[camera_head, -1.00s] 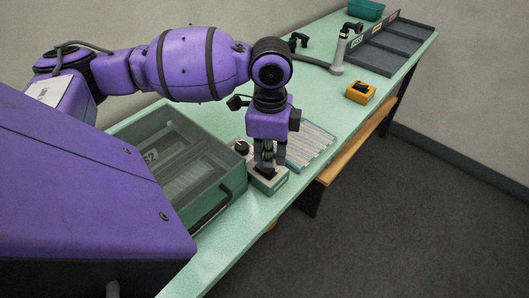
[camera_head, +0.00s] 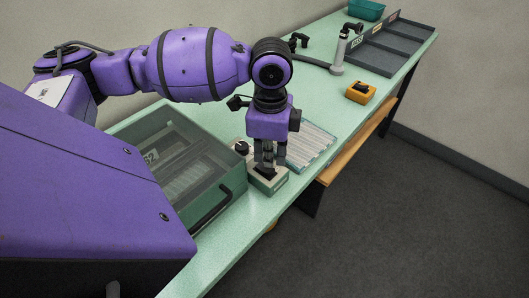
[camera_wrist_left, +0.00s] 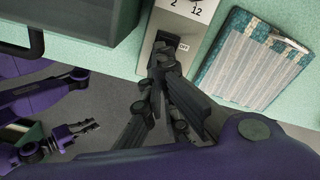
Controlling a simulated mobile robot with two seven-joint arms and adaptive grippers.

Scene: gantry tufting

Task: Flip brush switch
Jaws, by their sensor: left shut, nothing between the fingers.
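A pale control box (camera_head: 268,180) sits on the green bench near its front edge, with a black knob (camera_head: 241,147) at its far end. In the left wrist view the box has a black rocker switch (camera_wrist_left: 166,41) with an OFF label beside it and a dial plate with numbers (camera_wrist_left: 195,8). My left gripper (camera_head: 265,170) points down over the switch end of the box. In the wrist view its shut fingertips (camera_wrist_left: 163,62) are at the near edge of the switch; I cannot tell whether they touch. What looks like my right gripper (camera_wrist_left: 86,127) hangs low, its jaws unclear.
A clear-lidded bin (camera_head: 223,172) with a dark handle stands left of the box. A striped sample pad (camera_head: 311,147) lies right of it. A yellow-orange device (camera_head: 360,92), a grey tool (camera_head: 339,50) and a grey divided tray (camera_head: 395,45) are farther along the bench.

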